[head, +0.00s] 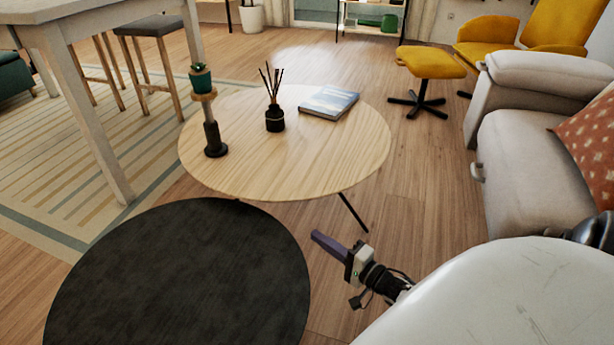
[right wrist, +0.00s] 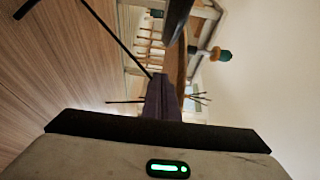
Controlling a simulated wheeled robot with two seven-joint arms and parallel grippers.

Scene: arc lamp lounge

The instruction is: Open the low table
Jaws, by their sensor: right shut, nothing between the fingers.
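A round table with a light wood top (head: 330,165) and thin dark legs stands in the middle of the head view. A round black top (head: 190,275) lies in front of it at lower left, its far edge close to the wood top's near edge. My right gripper (head: 325,241) is shut and empty, in front of the wood table and right of the black top, apart from both in the head view. In the right wrist view its purple fingers (right wrist: 160,98) are together, with the wood top's edge (right wrist: 181,65) beyond. I cannot tell whether they touch it. My left gripper is not in view.
The wood top carries a potted plant on a stand (head: 211,130), a reed diffuser (head: 275,118) and a book (head: 329,102). A pale sofa (head: 530,160) stands right, a tall white table (head: 90,100) left. Bare wood floor lies between table and sofa.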

